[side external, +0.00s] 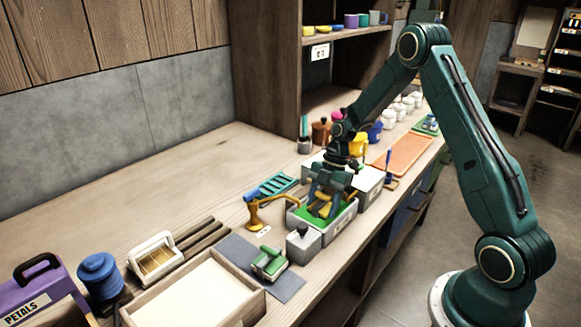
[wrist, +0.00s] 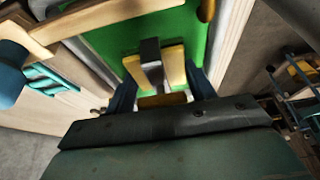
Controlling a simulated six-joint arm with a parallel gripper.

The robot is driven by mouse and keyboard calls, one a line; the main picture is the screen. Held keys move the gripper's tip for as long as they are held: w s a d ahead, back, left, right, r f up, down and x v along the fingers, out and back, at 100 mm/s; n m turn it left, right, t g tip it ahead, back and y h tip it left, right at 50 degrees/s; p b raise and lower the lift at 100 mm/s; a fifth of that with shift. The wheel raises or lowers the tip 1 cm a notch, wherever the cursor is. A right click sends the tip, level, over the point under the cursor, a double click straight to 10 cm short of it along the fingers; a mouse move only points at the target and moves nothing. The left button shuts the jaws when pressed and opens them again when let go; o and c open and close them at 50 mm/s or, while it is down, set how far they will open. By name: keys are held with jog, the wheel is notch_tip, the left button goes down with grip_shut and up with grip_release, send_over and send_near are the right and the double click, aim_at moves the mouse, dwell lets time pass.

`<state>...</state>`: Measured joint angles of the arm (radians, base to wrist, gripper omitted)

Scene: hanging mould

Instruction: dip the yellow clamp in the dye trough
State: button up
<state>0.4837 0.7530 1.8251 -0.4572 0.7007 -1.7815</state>
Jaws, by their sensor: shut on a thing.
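The yellow clamp (side external: 323,209) is between the fingers of my gripper (side external: 328,190), which is shut on it. The clamp hangs down over the dye trough (side external: 334,240), a grey box with bright green dye inside. In the wrist view the clamp (wrist: 174,64) shows two yellow bars with a grey piece between them. The dark blue fingers of my gripper (wrist: 160,97) are on either side. The green dye (wrist: 110,50) fills the space beyond. I cannot tell whether the clamp's lower end touches the dye.
A yellow-orange lever arm with a blue handle (side external: 262,207) stands close left of the trough. A grey block with a dark knob (side external: 303,242) and a green-topped tool (side external: 269,262) sit in front. An orange tray (side external: 403,154) lies behind.

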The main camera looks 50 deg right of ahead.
jog(key=shift+r, duration=2.55)
